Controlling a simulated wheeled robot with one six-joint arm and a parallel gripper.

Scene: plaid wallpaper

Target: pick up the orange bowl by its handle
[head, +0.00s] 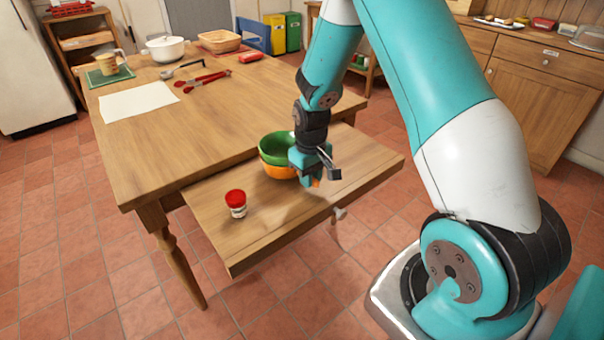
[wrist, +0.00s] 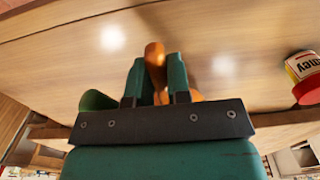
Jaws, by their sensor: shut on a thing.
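The orange bowl (head: 268,170) is on the pull-out board (head: 210,228) at the table's front, with a green bowl (head: 272,147) nested in it. My gripper (head: 314,180) is at the bowls' right side, pointing down, and hides part of them. In the wrist view, the orange handle (wrist: 154,52) stands between the two teal fingers of my gripper (wrist: 157,68), which are shut on it. A bit of the green bowl (wrist: 96,101) shows left of the fingers. I cannot tell whether the orange bowl touches the board.
A red-lidded jar (head: 236,203) stands left of the bowls on the board; it also shows at the wrist view's right (wrist: 303,75). The board has a knob (head: 339,213) in front. Red tongs (head: 205,81), white paper (head: 138,101) and a white pot (head: 166,48) are on the table (head: 200,125).

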